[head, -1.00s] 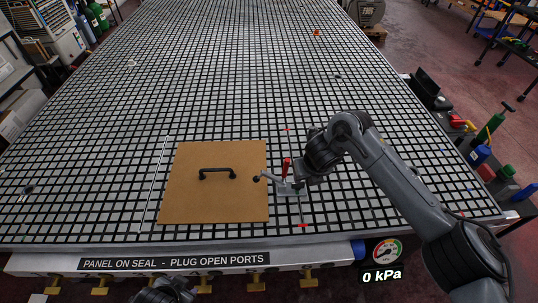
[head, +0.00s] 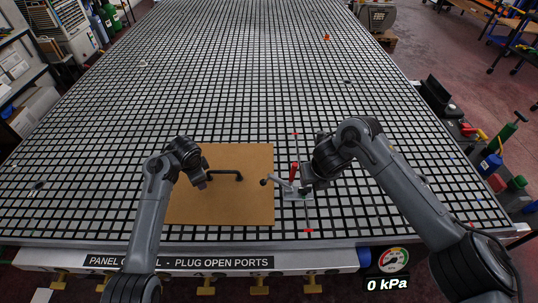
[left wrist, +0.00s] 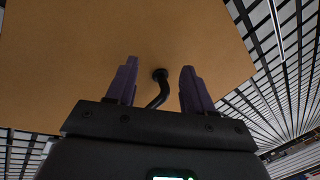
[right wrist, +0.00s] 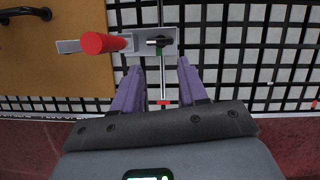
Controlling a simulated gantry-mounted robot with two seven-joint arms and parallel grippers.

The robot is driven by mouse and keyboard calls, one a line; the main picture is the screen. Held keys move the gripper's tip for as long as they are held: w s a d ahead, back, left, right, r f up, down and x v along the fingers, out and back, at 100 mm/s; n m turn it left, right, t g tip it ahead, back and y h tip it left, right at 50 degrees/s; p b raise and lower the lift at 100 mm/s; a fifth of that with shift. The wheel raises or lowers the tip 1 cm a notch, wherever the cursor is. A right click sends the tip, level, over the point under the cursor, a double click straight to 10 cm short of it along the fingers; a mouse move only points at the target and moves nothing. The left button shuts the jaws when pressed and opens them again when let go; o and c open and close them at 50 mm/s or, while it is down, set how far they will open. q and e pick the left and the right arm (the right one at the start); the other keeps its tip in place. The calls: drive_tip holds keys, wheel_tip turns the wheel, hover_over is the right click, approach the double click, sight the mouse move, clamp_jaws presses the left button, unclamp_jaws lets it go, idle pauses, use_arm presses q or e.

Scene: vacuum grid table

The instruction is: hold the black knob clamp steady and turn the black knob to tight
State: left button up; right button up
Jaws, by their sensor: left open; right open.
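A clamp with a grey base (right wrist: 133,42) and a red upright handle (head: 294,171) stands at the right edge of the brown panel (head: 245,210). A grey arm reaches left from it to a black round tip (head: 263,182) over the panel. In the right wrist view a small black piece (right wrist: 160,41) sits on the base; I cannot tell whether it is the knob. My right gripper (right wrist: 160,66) is open and empty, close beside the base. My left gripper (left wrist: 155,85) is open above the panel, with the left end of the black handle (head: 226,173) between and beyond its fingers.
The grid table (head: 240,90) is broad and mostly clear behind the panel. A gauge (head: 393,260) at the front edge reads 0 kPa. Brass valves (head: 259,285) line the front below a label strip. Bottles and tools stand off the right side.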

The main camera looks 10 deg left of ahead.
use_arm(q)
drive_tip(key=w+d+r+m+g+h, duration=0.1)
drive_tip(key=w+d+r+m, duration=0.1)
drive_tip(key=d+r, duration=0.35)
drive_tip(key=w+d+r+m+g+h, duration=0.1)
drive_tip(key=w+d+r, duration=0.1)
drive_tip(key=d, duration=0.6)
wheel_tip(320, 180, up, 6)
drive_tip(key=m+g, duration=0.1)
drive_tip(key=m, duration=0.2)
hover_over(269, 175)
drive_tip(key=shift+w+a+y, duration=0.1)
drive_tip(key=shift+y, duration=0.2)
drive_tip(key=shift+f, duration=0.2)
wheel_tip(269, 175, down, 10)
drive_tip(key=shift+f, duration=0.1)
